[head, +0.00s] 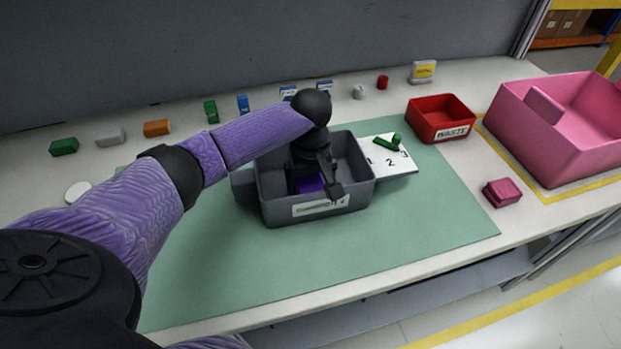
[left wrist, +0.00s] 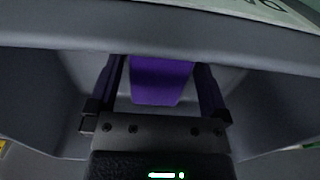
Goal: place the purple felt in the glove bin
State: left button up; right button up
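The purple felt (head: 308,184) is a small purple block low inside the grey bin (head: 347,202). The bin has a white front label too small to read surely; I cannot tell whether it is the glove bin. My left gripper (head: 318,188) reaches down into this bin over the felt and partly hides it. In the left wrist view the felt (left wrist: 161,80) lies between the two open fingers of my left gripper (left wrist: 160,85), with narrow gaps showing at its sides. The bin wall (left wrist: 150,30) also shows there. My right gripper is not in view.
The grey bin stands on a green mat (head: 420,222). A white numbered card (head: 403,168) with a green piece lies beside it. A red bin (head: 440,120), a large pink bin (head: 560,140) and a pink block (head: 502,192) are at right. Several small blocks line the back.

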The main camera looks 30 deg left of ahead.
aim_at(311, 183)
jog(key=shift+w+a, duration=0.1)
pick_arm(q)
notch_tip(311, 183, up, 12)
jog(key=p, duration=0.5)
jog(key=shift+r, duration=0.15)
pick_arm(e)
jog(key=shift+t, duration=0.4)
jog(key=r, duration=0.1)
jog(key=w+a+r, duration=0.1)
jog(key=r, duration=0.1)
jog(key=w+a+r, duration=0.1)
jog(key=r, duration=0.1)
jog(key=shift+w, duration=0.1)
